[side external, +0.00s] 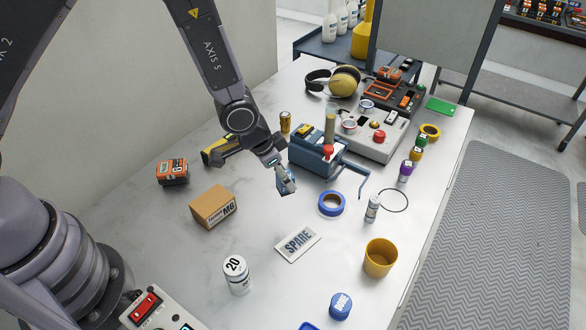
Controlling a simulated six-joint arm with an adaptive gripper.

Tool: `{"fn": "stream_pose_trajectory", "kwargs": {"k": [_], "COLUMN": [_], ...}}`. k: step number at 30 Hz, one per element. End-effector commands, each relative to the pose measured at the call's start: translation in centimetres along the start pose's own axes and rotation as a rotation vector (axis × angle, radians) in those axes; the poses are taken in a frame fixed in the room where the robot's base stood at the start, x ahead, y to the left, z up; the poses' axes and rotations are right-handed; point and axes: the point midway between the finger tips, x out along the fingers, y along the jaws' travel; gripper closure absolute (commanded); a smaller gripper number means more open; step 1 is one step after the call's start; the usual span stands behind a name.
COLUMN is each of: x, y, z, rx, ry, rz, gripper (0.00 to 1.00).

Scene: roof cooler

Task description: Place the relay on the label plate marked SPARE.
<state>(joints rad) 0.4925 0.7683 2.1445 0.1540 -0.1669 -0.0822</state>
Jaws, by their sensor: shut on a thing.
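The label plate marked SPARE (298,242) lies flat on the white table, a little below the middle of the view, with nothing on it. My gripper (286,184) is above the table, up and slightly left of the plate and apart from it. It points down and is shut on a small bluish thing, which I take to be the relay (287,187). The fingers hide most of it, so its shape and tilt are hard to tell.
A blue tape roll (331,203) lies close to the plate's upper right. The M6 box (213,207), a white bottle marked 20 (236,274) and a yellow cup (380,257) stand around it. A blue vise (322,158) is behind my gripper. The table right around the plate is clear.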

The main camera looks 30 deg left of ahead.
Motion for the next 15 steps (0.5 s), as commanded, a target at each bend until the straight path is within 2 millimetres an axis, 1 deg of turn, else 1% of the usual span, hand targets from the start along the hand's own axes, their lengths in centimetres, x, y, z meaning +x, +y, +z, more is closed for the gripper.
{"fn": "stream_pose_trajectory", "kwargs": {"k": [1,3,6,8,9,12,15], "x": [0.2,0.3,0.5,1.0,1.6,3.2,4.2], "y": [2.1,4.2,6.2,6.9,7.1,7.1,7.1], "z": [0.0,0.1,0.4,0.7,1.0,1.7,2.0], "rx": [0.059,0.120,0.176,0.195,0.200,0.203,0.201], "ry": [-0.001,-0.001,-0.003,-0.004,-0.006,-0.007,-0.005], "rz": [0.025,0.051,0.076,0.085,0.088,0.088,0.088], "gripper": [1.00,1.00,1.00,1.00,1.00,1.00,1.00]}}
